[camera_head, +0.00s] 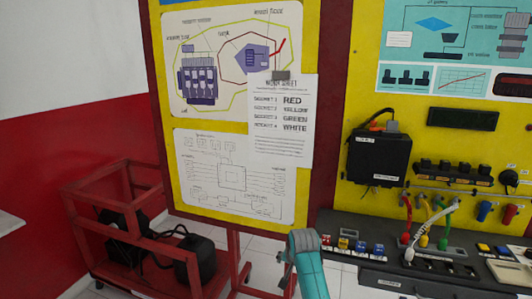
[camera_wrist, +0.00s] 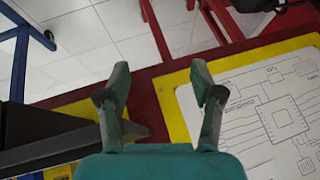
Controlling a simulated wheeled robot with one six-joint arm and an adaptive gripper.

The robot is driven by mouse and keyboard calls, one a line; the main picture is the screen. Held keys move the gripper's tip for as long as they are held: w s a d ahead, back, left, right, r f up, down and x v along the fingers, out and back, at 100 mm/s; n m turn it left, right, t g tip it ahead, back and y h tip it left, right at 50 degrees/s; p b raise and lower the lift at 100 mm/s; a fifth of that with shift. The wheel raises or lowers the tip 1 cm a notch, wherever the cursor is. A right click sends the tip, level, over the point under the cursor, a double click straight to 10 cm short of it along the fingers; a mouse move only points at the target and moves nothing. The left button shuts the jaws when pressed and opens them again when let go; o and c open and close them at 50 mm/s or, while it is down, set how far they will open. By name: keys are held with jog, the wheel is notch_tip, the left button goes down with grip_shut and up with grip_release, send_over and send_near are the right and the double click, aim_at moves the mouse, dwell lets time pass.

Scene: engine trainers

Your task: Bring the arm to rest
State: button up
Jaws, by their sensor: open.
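My arm, teal with a grey joint, rises from the bottom edge of the head view, in front of the trainer board and beside the left end of the dark ledge. My gripper (camera_wrist: 160,82) shows in the wrist view with its two grey-green fingers spread wide. Nothing is between the fingers; the board's dark red edge and white floor tiles show behind them. In the head view I cannot make out the fingers clearly.
A yellow board (camera_head: 338,130) carries a printed work sheet (camera_head: 283,140) and diagrams. The dark ledge (camera_head: 345,222) holds coloured connectors, with red, white, yellow and green plugs (camera_head: 425,225) at right. A red frame (camera_head: 100,210) with black parts stands left. Floor tiles show between.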

jog(key=s+d+f+n+t, duration=0.1)
jog(key=s+d+f, duration=0.2)
jog(key=s+f, duration=0.75)
jog(key=s+d+f+n+t, duration=0.1)
jog(key=s+d+f+t, duration=0.15)
jog(key=s+f, duration=0.85)
jog(key=s+d, duration=0.2)
jog(key=s, duration=1.1)
jog(key=s+d+r+n+t, duration=0.1)
jog(key=s+r, duration=0.2)
jog(key=s, duration=0.7)
jog(key=s+d+r+t, duration=0.15)
jog(key=s+r, duration=0.25)
jog(key=s, duration=0.7)
jog(key=s+r+n+t, duration=0.1)
jog(key=s+r+t, duration=0.1)
jog(key=s+r, duration=1)
notch_tip(320, 180, up, 4)
jog(key=shift+s+r+n+h, duration=0.2)
jog(key=shift+n+h, duration=0.1)
jog(key=shift+h, duration=0.1)
